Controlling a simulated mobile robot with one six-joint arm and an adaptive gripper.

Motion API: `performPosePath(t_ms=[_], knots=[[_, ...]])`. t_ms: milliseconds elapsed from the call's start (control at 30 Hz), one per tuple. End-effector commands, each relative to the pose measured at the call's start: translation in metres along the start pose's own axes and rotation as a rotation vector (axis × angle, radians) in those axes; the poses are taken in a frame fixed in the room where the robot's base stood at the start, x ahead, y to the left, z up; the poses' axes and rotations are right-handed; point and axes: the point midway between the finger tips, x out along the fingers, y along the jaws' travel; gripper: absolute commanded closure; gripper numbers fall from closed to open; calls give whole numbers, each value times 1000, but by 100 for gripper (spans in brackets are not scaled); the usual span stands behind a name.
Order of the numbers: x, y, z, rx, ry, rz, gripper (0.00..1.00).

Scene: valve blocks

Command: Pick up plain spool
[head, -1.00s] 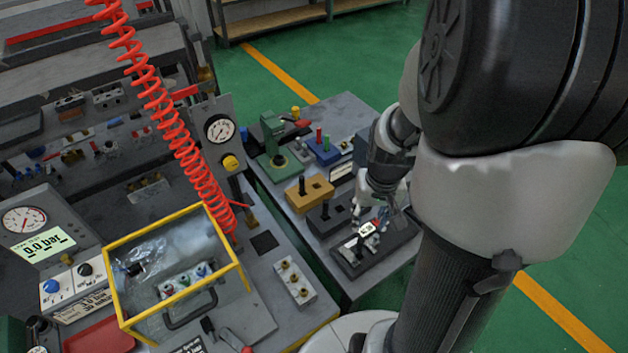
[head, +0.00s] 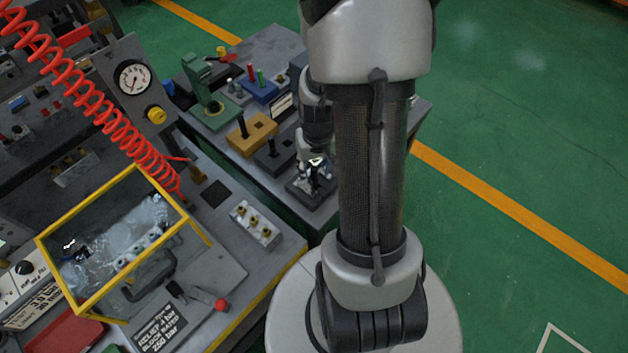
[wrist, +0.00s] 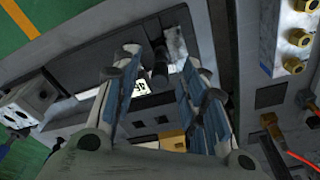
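In the wrist view a dark upright cylinder (wrist: 160,70), which looks like the plain spool, stands between the fingers of my gripper (wrist: 158,78). The fingers are apart, one on each side of it, and I see no clear contact. The spool stands at a dark tray (wrist: 100,52) with a white label partly hidden behind the fingers. In the head view my gripper (head: 316,172) is over this tray (head: 297,190) at the side table's near end; my arm hides part of it, and the spool cannot be made out there.
A yellow block (head: 262,133) and a dark block (head: 265,160), each with a black upright piece, stand close by. A green press (head: 205,95) and blue block (head: 262,92) are farther back. A yellow-framed clear box (head: 125,240) and red coiled hose (head: 75,90) are on the left bench.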

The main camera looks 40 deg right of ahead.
Motion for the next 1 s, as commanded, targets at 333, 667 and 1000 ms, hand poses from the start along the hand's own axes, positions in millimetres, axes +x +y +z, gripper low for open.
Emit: performPosePath(t_ms=[333,667,1000], knots=[[43,-1,-1,0,-1,-1,60],[41,-1,-2,0,-1,-1,72],[41,-1,-1,0,-1,-1,95]])
